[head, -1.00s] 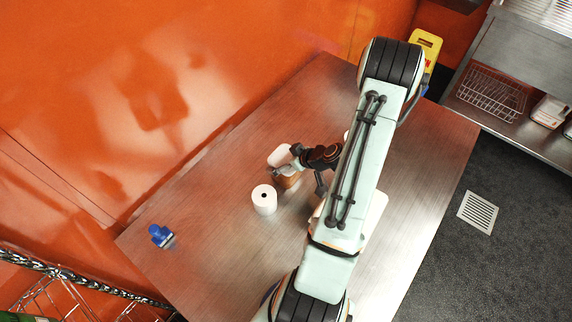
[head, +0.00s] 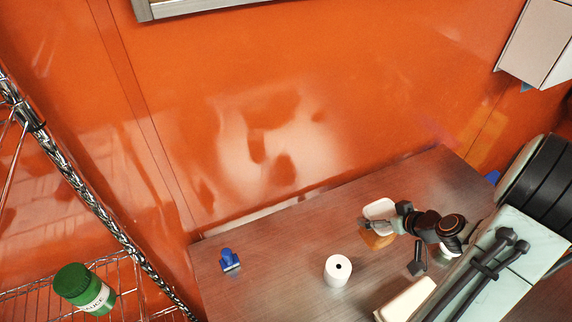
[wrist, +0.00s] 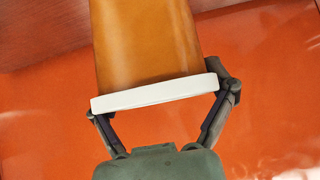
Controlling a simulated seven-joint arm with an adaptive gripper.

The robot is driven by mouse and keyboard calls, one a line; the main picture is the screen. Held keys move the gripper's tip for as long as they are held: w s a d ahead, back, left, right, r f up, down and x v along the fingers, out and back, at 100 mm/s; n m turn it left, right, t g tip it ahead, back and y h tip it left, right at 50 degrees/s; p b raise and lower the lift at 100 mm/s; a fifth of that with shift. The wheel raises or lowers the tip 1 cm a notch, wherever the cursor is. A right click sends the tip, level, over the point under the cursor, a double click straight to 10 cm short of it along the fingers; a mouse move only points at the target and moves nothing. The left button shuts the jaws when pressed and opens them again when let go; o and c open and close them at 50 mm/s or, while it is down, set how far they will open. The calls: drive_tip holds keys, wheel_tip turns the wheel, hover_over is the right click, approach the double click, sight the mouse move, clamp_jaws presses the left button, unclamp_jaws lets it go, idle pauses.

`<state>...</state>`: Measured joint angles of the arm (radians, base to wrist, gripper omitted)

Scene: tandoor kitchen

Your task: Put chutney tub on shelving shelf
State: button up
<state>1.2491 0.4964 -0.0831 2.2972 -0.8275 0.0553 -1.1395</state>
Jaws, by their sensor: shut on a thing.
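The chutney tub, an amber tub with a white lid (head: 379,209), shows in the head view over the far part of the steel table. My gripper (head: 388,226) comes from the right and is shut on it. In the wrist view the amber tub body (wrist: 146,42) and its white rim (wrist: 155,94) lie between the fingers of my gripper (wrist: 165,104). I cannot tell the exact gap between tub and table. The shelving (head: 62,165) is a chrome wire rack at the left edge, only partly in view.
A white paper roll (head: 338,271) and a blue object (head: 229,260) sit on the steel table (head: 285,265). An orange wall (head: 340,60) rises behind. The table between roll and blue object is clear.

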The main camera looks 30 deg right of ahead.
wheel_tip(320, 180, up, 15)
drive_tip(key=w+a+n+g+y, duration=0.1)
drive_tip(key=w+a+n+y, duration=0.1)
drive_tip(key=w+a, duration=0.5)
drive_tip(key=w+a+n+y, duration=0.2)
drive_tip(key=w+a+n, duration=0.15)
drive_tip(key=a, duration=0.55)
drive_tip(key=w+a+n+g+y, duration=0.2)
drive_tip(key=a+n+y, duration=0.15)
drive_tip(key=a, duration=1.75)
drive_tip(key=s+a+n+g+y, duration=0.1)
drive_tip(key=s+a+n+g, duration=0.15)
drive_tip(key=s+a, duration=0.45)
drive_tip(key=s+a+n+g, duration=0.1)
drive_tip(key=s+a+n, duration=0.15)
drive_tip(key=a, duration=0.85)
drive_tip(key=s+a+n+g, duration=0.3)
drive_tip(key=s+a+n, duration=0.1)
drive_tip(key=s+a, duration=0.75)
drive_tip(key=shift+y, duration=0.45)
drive_tip(key=f, duration=0.5)
drive_tip(key=d+f, duration=0.1)
drive_tip(key=f, duration=0.4)
drive_tip(key=s+d+f, duration=0.1)
drive_tip(key=f, duration=0.4)
drive_tip(key=shift+f, duration=0.15)
drive_tip(key=o, duration=1)
drive_tip(key=shift+f, duration=0.15)
drive_tip(key=shift+o, duration=0.2)
